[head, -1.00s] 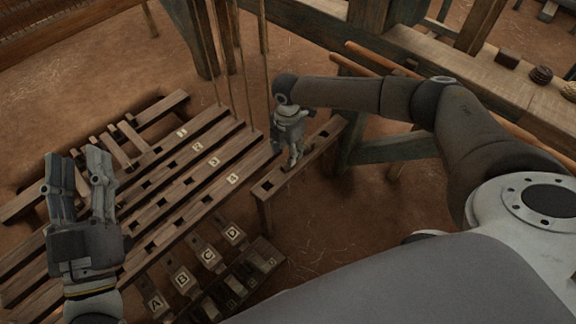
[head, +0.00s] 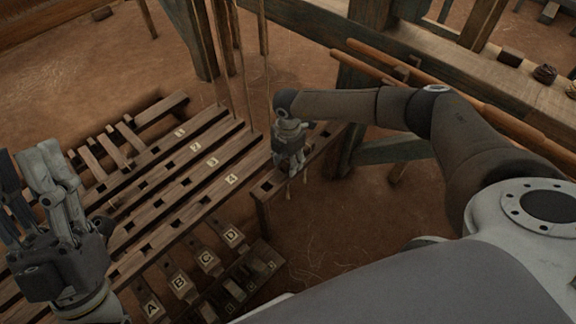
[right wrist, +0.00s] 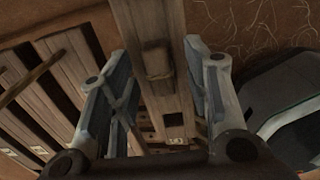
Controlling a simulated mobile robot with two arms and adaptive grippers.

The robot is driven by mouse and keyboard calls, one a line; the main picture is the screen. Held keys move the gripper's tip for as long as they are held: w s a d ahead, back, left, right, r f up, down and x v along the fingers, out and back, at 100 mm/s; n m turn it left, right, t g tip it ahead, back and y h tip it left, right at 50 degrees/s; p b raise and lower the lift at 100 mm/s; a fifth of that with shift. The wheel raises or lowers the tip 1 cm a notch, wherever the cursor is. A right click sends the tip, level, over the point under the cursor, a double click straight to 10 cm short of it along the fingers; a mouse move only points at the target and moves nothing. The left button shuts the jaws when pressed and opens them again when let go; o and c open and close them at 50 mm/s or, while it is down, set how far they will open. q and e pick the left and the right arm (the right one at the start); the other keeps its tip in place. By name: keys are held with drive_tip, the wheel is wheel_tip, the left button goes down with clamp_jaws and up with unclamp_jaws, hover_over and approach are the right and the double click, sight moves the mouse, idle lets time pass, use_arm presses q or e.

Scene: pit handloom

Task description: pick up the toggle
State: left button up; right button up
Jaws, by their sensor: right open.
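A small brown wooden piece, which looks like the toggle (right wrist: 158,62), lies on a wooden bar (right wrist: 140,20) in the right wrist view. It sits between my right gripper's two fingers, with space on both sides. My right gripper (right wrist: 160,78) is open and empty. In the head view my right gripper (head: 291,172) is over the short slotted bar (head: 265,186), and it hides the toggle there. My left gripper (head: 38,170) is open and empty at the left edge, over the slotted wooden frame.
Long slotted bars (head: 205,172) with number tags fill the left and middle. Lettered pedals (head: 208,260) lie below them. Cords (head: 240,70) hang close behind my right gripper. A loom beam (head: 440,60) runs behind my right arm. Bare floor (head: 340,225) lies right of the short bar.

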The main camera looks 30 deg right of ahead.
drive_tip(key=shift+c, duration=0.2)
drive_tip(key=c, duration=0.9)
drive_tip(key=shift+c, duration=0.2)
drive_tip(key=shift+r, duration=0.15)
